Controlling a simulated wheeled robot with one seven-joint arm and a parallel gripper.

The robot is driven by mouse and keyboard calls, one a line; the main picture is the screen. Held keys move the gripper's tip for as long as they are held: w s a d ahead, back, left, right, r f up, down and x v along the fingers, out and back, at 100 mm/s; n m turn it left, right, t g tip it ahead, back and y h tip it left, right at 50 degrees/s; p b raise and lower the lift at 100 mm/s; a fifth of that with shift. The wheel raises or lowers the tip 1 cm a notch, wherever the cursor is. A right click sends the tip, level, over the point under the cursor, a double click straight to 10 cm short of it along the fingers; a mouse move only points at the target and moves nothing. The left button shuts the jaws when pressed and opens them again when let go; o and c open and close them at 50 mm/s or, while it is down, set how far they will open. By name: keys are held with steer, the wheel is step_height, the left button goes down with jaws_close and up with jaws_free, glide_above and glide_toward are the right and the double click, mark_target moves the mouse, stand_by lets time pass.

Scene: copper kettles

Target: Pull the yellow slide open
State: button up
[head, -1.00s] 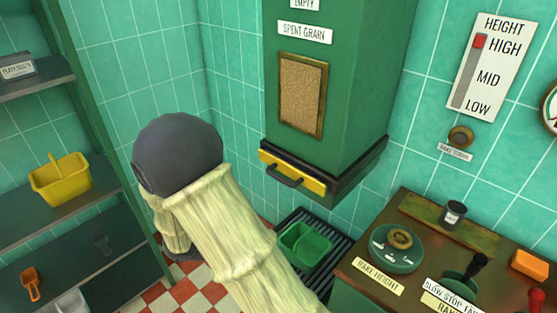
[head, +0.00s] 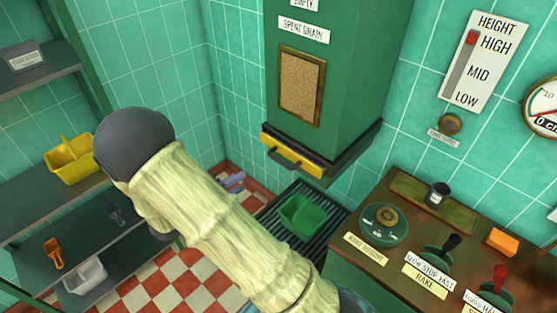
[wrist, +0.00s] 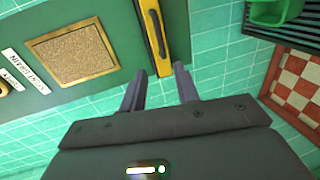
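The yellow slide (head: 292,156) is a flat strip with a dark bar handle (head: 287,163), low on the green spent grain chute (head: 338,85). It looks flush under the chute. In the wrist view the slide (wrist: 148,14) and its handle show at top centre, just beyond my fingertips. My gripper (wrist: 160,70) is open and empty, its two fingers apart, with the slide's end roughly in line with the gap. In the head view its fingertips (head: 233,182) show beyond my sleeved arm, left of and below the slide; the rest is hidden.
A control desk (head: 352,262) with a dial and levers stands at right. Shelves (head: 30,212) with a yellow basket (head: 70,158) are at left.

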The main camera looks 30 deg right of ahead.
mark_target(279, 160)
steer(key=p+x, duration=0.5)
steer(key=x, duration=1.2)
steer(key=shift+d, duration=0.2)
steer(key=shift+s, duration=0.1)
jaws_close()
